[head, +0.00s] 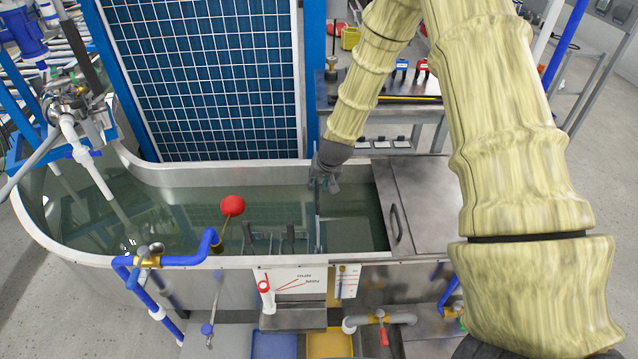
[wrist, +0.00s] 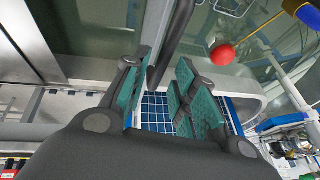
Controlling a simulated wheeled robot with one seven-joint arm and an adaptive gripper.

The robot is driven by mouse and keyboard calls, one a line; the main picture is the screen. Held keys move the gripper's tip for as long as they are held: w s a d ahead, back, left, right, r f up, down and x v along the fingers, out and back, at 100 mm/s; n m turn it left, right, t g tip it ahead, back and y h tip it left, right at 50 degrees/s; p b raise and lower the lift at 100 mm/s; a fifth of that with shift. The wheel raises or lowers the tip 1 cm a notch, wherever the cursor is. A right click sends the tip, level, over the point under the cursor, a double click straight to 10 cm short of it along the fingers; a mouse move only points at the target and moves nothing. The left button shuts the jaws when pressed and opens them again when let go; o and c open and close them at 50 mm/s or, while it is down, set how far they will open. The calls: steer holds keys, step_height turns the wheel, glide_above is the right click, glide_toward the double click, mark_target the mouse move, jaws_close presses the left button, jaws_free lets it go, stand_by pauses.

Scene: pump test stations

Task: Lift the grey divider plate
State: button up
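The grey divider plate (head: 318,228) stands upright in the water tank and shows almost edge-on in the head view. Its lower part is under water. My gripper (head: 324,182) points down at the plate's upper end, just inside the tank's back wall. In the wrist view my gripper (wrist: 160,92) has its teal-padded fingers apart. A dark grey bar (wrist: 174,42), seemingly the plate's top, runs into the gap between them. I see a gap beside the bar, and cannot tell whether either pad touches it.
The tank's metal rim (head: 190,261) surrounds the water. A hinged steel cover (head: 425,205) with a handle lies to the right. A red float ball (head: 232,205) and blue pipe (head: 185,259) are to the left. A blue grid panel (head: 205,80) stands behind.

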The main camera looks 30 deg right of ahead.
steer(key=shift+a+f, duration=0.1)
steer(key=shift+f, duration=0.05)
steer(key=shift+s, duration=0.1)
steer(key=v, duration=1.2)
steer(key=shift+f, duration=0.1)
stand_by(0.5)
